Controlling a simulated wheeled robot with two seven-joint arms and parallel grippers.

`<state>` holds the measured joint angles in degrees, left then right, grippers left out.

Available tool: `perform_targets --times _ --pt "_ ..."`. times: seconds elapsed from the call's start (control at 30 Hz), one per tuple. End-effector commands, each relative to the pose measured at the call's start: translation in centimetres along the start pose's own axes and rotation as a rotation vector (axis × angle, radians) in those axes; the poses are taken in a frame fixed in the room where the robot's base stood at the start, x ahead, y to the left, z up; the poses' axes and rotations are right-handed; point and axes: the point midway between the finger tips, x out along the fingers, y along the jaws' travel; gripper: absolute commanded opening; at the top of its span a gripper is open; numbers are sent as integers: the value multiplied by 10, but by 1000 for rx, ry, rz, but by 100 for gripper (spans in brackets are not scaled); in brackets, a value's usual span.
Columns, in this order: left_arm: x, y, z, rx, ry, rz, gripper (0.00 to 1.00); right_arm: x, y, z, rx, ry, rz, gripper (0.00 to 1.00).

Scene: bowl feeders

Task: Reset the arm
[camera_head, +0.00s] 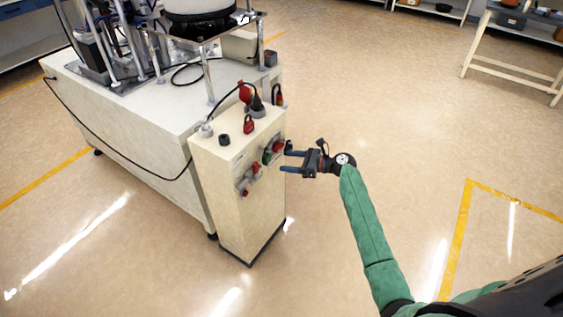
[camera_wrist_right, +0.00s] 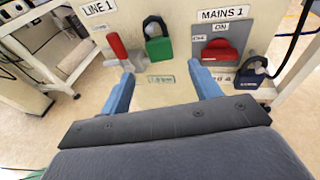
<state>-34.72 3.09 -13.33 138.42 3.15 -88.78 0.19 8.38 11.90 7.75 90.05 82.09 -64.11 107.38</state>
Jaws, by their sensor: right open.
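My right gripper (camera_head: 287,160) is beside the right face of the cream control box in the head view, fingers pointing left toward its switches. In the right wrist view its two blue fingers (camera_wrist_right: 164,88) are wide apart with nothing between them. My green-sleeved right arm (camera_head: 365,220) reaches up from the lower right. The control box (camera_wrist_right: 160,100) carries a red lever (camera_wrist_right: 117,45) under a LINE 1 label, a green padlock (camera_wrist_right: 158,45), and a red MAINS 1 switch (camera_wrist_right: 219,50) below an ON label. A dark blue padlock (camera_wrist_right: 252,75) hangs right of that switch. My left gripper is not in view.
The cream control box (camera_head: 235,205) stands at the corner of a large white machine cabinet (camera_head: 140,110) with a bowl feeder (camera_head: 198,15) on top. Open floor (camera_head: 430,130) lies to the right.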

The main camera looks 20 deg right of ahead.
Motion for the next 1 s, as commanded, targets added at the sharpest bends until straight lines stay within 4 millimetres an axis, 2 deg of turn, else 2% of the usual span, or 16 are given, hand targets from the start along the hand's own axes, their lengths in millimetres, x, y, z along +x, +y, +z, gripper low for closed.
perform_targets --times 0.17,0.33,0.47,0.57,0.77,1.0 --pt "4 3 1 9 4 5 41 -13 0 0 -1 1 0 63" --pt "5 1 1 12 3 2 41 -14 0 1 -8 1 0 63" --pt "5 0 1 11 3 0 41 -14 0 0 -91 1 2 63" --pt "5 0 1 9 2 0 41 -14 3 -1 -232 6 19 63" --pt "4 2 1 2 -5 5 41 -16 10 -16 -657 105 89 63" --pt "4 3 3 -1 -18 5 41 -22 25 -5 -1276 282 252 63"
